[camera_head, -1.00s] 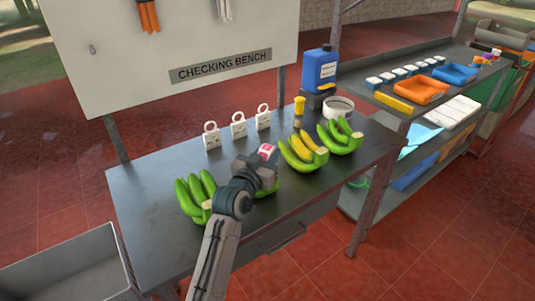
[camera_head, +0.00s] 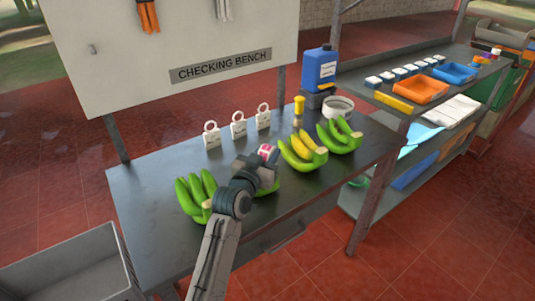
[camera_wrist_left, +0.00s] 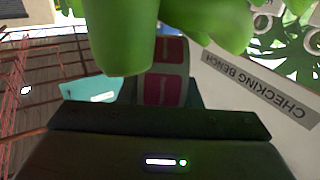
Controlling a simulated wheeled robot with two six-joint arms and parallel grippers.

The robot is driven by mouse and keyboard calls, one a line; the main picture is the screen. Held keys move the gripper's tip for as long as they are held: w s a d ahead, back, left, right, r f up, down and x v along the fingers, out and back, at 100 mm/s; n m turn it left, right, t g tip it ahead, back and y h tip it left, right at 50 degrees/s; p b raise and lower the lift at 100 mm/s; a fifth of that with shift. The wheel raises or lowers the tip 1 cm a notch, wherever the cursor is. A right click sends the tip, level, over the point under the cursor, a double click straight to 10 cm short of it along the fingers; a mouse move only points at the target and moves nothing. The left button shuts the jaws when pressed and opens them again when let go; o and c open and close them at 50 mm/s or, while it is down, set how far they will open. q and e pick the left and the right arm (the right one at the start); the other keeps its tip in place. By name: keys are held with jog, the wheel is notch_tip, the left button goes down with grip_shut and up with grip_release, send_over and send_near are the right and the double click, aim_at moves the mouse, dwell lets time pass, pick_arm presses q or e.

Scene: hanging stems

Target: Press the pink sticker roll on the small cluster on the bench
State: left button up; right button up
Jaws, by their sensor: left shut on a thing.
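My left gripper (camera_head: 262,160) is shut on the pink sticker roll (camera_head: 267,151), which shows pink labels on a pale strip. In the left wrist view the roll (camera_wrist_left: 164,72) sits just behind large green bananas (camera_wrist_left: 122,35); I cannot tell if they touch. In the head view the gripper is over a green cluster (camera_head: 270,188) on the bench (camera_head: 150,235), mostly hidden by my arm. Another green cluster (camera_head: 192,196) lies to the left. A yellow-green cluster (camera_head: 303,153) and a green cluster (camera_head: 341,136) lie to the right. My right gripper is not in view.
Several white tags (camera_head: 238,126) stand along the back of the bench. A yellow-topped bottle (camera_head: 299,110), a blue jug (camera_head: 319,68) and a white bowl (camera_head: 339,107) are at the back right. A grey bin (camera_head: 70,265) is at lower left. The front left of the bench is clear.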

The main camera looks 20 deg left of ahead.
pick_arm(q)
jog(key=shift+f, duration=0.2)
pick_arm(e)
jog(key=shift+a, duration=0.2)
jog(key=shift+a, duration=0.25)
